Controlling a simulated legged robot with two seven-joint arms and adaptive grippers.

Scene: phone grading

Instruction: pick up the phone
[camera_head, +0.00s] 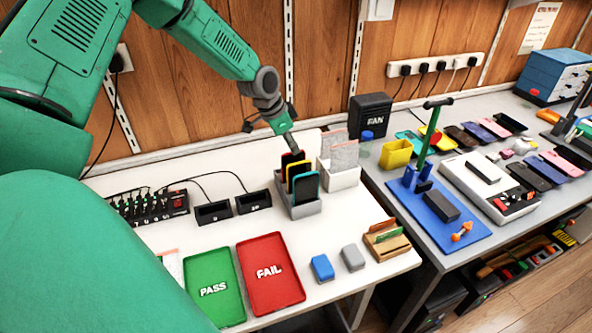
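A grey rack (301,210) on the white table holds three phones standing upright, one behind the other. The front phone (305,187) has a teal edge, the middle phone (298,169) a yellow edge, and the rear phone (286,158) a red edge. My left gripper (291,145) reaches down from the upper left, with its tip right at the top of the rear phone. Its fingers are too small to tell whether they are open or touching the phone. My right gripper is not in view.
A green PASS tray (229,297) and a red FAIL tray (288,292) lie in front. Two dark cradles (214,212) are left of the rack. The grey bench (404,205) at right is crowded.

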